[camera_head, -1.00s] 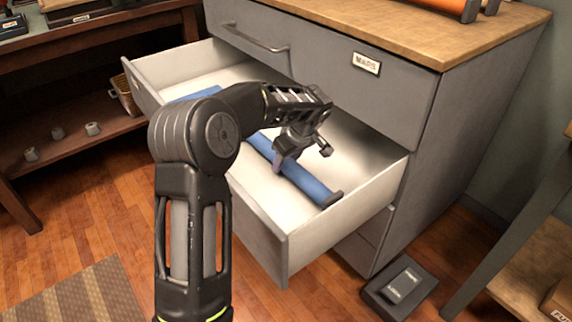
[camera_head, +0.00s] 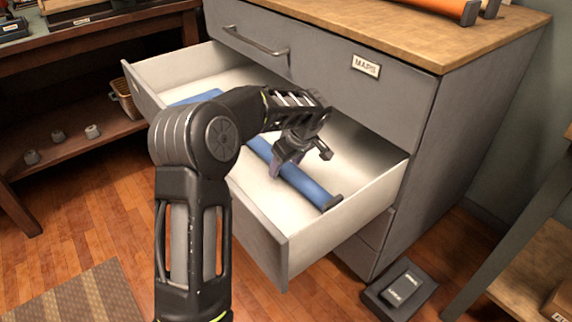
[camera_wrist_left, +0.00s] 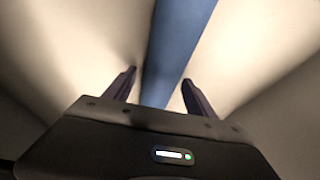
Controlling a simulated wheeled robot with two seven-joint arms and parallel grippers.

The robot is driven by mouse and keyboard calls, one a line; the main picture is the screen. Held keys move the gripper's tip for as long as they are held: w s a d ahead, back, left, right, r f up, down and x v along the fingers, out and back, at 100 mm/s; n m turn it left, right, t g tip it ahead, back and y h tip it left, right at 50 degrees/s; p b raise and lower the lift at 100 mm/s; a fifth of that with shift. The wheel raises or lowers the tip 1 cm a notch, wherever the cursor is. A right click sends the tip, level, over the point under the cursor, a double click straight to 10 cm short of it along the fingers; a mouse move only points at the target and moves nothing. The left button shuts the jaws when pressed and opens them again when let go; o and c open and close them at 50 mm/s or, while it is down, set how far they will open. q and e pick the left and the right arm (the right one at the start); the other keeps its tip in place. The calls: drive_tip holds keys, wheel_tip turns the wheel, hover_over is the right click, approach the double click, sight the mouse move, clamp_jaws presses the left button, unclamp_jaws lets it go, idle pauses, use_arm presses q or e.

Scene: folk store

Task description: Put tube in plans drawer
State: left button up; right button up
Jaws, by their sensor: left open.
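A long blue tube (camera_head: 309,187) with a dark end cap lies in the open drawer (camera_head: 255,222), below the drawer labelled MAPS. Part of the tube is hidden behind my left arm. My left gripper (camera_head: 283,168) is inside the drawer, over the tube. In the left wrist view the two fingers (camera_wrist_left: 158,85) are spread apart, with the blue tube (camera_wrist_left: 176,45) running between and beyond them. The gripper is open and not closed on the tube. The front label of the open drawer is out of sight. My right gripper is not in view.
The closed MAPS drawer (camera_head: 330,75) sits just above, under a wooden cabinet top (camera_head: 400,25). An orange tube (camera_head: 440,8) lies on that top. A dark shelf unit (camera_head: 90,150) stands at left, and a small dark box (camera_head: 400,288) is on the floor at right.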

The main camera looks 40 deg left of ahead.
use_arm(q)
drive_tip(key=p+v, duration=0.3)
drive_tip(key=v, duration=0.8)
drive_tip(key=shift+r, duration=0.15)
drive_tip(key=shift+s+d+r, duration=0.15)
drive_tip(key=shift+d+r, duration=0.1)
drive_tip(key=shift+r, duration=0.15)
